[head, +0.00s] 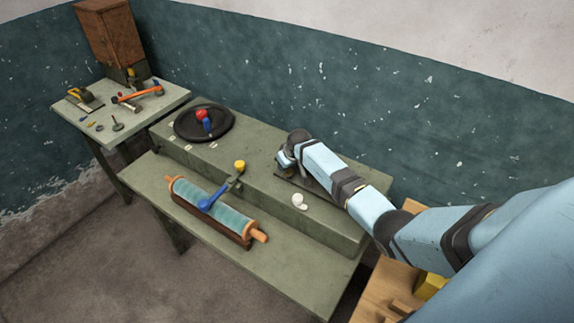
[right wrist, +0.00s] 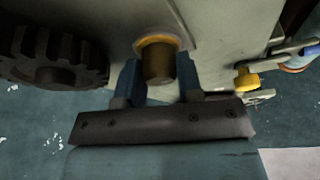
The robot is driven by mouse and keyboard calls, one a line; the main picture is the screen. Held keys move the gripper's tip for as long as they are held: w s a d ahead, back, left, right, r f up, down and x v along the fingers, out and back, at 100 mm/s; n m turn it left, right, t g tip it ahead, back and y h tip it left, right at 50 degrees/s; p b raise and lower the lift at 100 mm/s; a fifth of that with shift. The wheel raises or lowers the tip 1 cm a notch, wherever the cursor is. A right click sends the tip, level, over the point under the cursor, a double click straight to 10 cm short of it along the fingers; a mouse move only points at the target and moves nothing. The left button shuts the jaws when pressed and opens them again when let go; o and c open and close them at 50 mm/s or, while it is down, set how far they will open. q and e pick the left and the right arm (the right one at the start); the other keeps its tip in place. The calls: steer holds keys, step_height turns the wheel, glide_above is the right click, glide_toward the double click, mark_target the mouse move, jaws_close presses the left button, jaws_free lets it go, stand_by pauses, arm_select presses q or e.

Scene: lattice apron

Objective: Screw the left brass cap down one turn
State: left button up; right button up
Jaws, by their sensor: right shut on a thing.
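A brass cap (right wrist: 158,64) with a yellow ring at its base stands on the grey-green bench top in the right wrist view. The blue fingers of my right gripper (right wrist: 161,80) are on either side of it, shut on it. In the head view my right gripper (head: 284,165) is low over the raised rear part of the bench (head: 255,200), and my arm hides most of the cap there. I see only one brass cap, and cannot tell from these frames whether another stands beside it. My left gripper is not in view.
A dark toothed wheel (right wrist: 50,58) is beside my right gripper. A tool table (head: 150,104) stands left.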

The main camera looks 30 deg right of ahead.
steer(key=o, duration=0.9)
steer(key=shift+r, duration=0.1)
steer(key=b+v, duration=0.1)
steer(key=v, duration=1.2)
steer(key=shift+s+r+b, duration=0.15)
steer(key=shift+r+b, duration=0.1)
steer(key=shift+b, duration=0.05)
